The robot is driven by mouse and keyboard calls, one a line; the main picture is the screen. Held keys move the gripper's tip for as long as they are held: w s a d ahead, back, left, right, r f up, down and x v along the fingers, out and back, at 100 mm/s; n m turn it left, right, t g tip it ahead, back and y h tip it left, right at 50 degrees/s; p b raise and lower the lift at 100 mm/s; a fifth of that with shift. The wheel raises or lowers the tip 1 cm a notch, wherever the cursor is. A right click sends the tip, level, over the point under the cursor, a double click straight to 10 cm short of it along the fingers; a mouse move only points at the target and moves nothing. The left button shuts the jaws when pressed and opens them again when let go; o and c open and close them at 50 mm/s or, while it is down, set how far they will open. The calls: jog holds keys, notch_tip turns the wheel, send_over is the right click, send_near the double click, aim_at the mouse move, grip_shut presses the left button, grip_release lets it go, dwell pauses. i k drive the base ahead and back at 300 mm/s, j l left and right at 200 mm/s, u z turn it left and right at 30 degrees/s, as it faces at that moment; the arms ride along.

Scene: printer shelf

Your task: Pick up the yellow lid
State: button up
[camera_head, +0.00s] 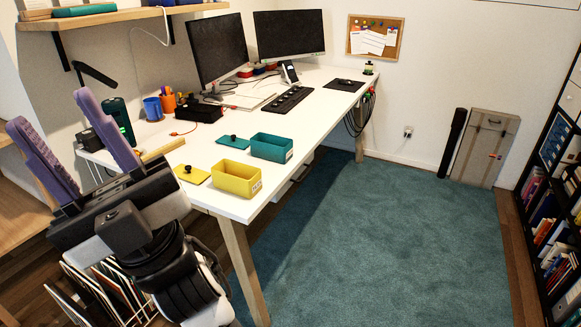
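The yellow lid (191,175) lies flat on the white desk, near its front left edge. It has a dark knob on top. An open yellow box (236,180) stands just right of it at the desk's edge. My gripper (52,118) is at the left, raised in front of the desk, with its two purple fingers pointing up and apart. It is open and nothing shows between the fingers. It is well to the left of the lid and not touching it.
A teal lid (233,142) and teal box (271,147) stand behind the yellow ones. A wooden strip (163,150), dark green cylinder (119,120), blue cup (153,108) and black box (199,112) are farther left and back. A shelf (120,15) overhangs the upper left. Carpet (385,230) at right is clear.

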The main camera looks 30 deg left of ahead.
aim_at(195, 176)
jog(key=i+l, duration=0.4)
jog(key=l, duration=0.25)
jog(key=i+l, duration=0.15)
jog(key=l, duration=0.15)
jog(key=i+l+u, duration=0.1)
jog(key=u, duration=0.35)
jog(key=l+u, duration=0.3)
jog(key=u, duration=0.75)
jog(key=i+l, duration=0.05)
